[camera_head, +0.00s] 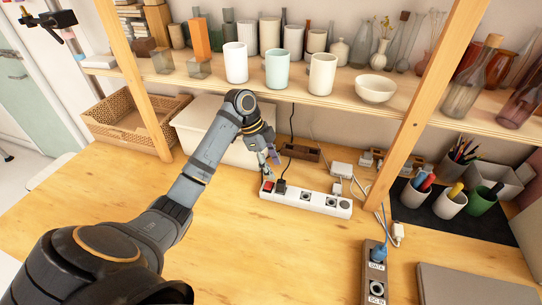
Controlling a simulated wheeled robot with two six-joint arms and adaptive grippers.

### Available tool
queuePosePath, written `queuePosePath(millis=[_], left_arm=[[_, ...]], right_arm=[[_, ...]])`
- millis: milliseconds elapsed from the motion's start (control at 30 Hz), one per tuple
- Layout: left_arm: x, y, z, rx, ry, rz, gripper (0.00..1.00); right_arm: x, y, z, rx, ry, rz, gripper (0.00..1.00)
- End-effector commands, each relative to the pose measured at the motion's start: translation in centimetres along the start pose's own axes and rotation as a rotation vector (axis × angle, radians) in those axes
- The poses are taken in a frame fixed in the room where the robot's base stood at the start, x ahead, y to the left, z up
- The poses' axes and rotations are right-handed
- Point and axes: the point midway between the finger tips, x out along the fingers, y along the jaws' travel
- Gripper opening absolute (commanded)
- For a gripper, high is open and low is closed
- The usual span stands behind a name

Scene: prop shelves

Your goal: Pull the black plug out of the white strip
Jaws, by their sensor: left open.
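The white strip (318,202) lies on the wooden table below the shelf, with a red switch at its left end. The black plug (281,187) sits in the strip near that switch, and a black cord rises behind it towards the wall. My left gripper (272,160) is open and points down just above and slightly left of the plug, apart from it as far as I can tell. Its fingers are small in the view and partly overlap each other. My right gripper is not in view.
A white adapter (342,170) stands behind the strip's right part. A grey socket block (375,275) with a blue plug lies in front right. A shelf (300,92) with cups hangs above, its wooden post (408,130) right of the strip. The table's front middle is clear.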

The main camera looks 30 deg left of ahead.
Motion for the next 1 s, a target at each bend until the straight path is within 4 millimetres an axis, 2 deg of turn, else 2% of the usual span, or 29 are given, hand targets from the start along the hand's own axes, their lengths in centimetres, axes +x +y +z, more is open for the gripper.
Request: queuePosePath(millis=[100,333,500,767,1000], left_arm=[[2.6,0.1,-0.1,-0.002,0.003,0.005,0.51],[6.5,0.1,0.0,-0.001,0.001,0.003,0.51],[7.8,0.0,0.0,-0.001,0.0,0.0,0.51],[7.9,0.0,0.0,-0.001,-0.001,0.0,0.51],[7.9,0.0,0.0,-0.001,-0.001,0.0,0.18]], right_arm=[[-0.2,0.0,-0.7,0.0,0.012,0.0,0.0],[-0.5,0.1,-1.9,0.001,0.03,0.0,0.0],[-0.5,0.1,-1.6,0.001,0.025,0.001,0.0],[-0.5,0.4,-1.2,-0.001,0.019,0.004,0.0],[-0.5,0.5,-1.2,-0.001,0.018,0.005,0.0]])
